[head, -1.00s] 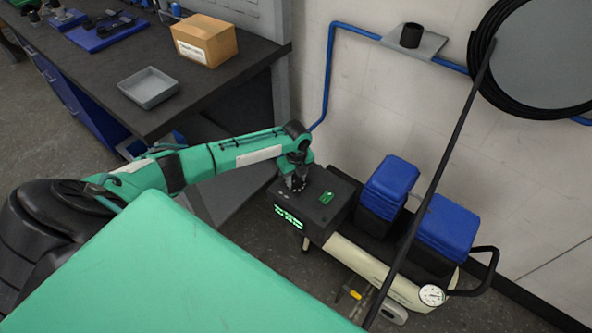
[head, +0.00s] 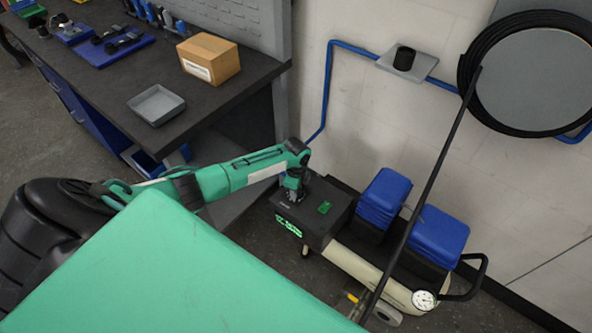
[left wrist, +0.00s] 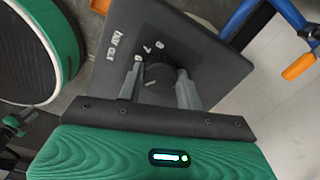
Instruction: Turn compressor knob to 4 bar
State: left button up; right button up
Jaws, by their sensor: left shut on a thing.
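The compressor (head: 372,262) stands on the floor by the wall, with a dark control box (head: 322,222) at its left end. The box has a green lit display (head: 288,227) on its front and a green switch (head: 324,207) on top. My left gripper (head: 292,197) reaches down onto the top of the box. In the left wrist view, my left gripper (left wrist: 160,92) is shut on the dark round knob (left wrist: 153,90). White numbers and a bar label (left wrist: 122,48) show beside the knob; its setting is hard to read. My right gripper is not in view.
A workbench (head: 215,95) with a grey tray (head: 156,104) and a cardboard box (head: 208,59) is at the upper left. A round gauge (head: 424,300) sits at the compressor's right end. A black hose reel (head: 535,75) hangs on the wall.

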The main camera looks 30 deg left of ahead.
pick_arm(q)
jog(key=shift+a+n+p, duration=0.1)
jog(key=shift+n+p, duration=0.3)
jog(key=shift+n, duration=0.4)
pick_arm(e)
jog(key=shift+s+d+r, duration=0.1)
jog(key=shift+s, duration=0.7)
pick_arm(q)
jog(key=o, duration=1)
jog(key=shift+r, duration=0.1)
notch_tip(320, 180, up, 14)
jog(key=shift+f, duration=0.15)
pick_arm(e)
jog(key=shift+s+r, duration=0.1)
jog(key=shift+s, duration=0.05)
